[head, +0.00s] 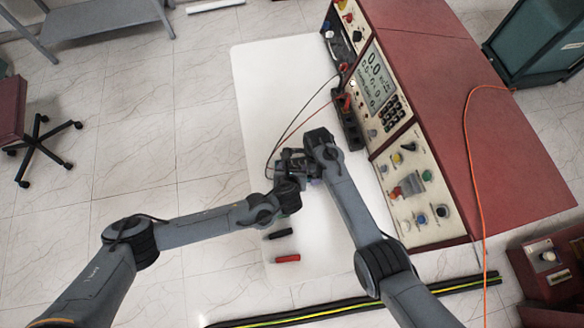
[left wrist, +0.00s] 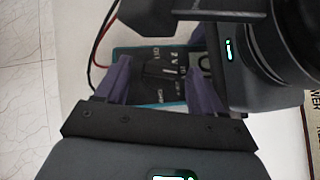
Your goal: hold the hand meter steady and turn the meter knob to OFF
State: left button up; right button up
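The hand meter (left wrist: 175,62), dark-faced with white lettering and a teal edge, shows in the left wrist view. In the head view it is mostly hidden under both grippers. My left gripper (left wrist: 162,65) has its two purple fingers spread apart over the meter; whether they touch it I cannot tell. It also shows in the head view (head: 292,170). A dark part of the right arm covers the meter's right side in the left wrist view. The knob's setting cannot be read.
A red console (head: 440,100) with a screen and knobs stands to the right. Black and red leads (head: 300,118) run from it towards the meter. A black probe (head: 280,234) and a red probe (head: 287,258) lie on the white table (head: 250,85), whose far part is clear.

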pick_arm(q)
jog(key=v, duration=1.2)
dwell(0.3)
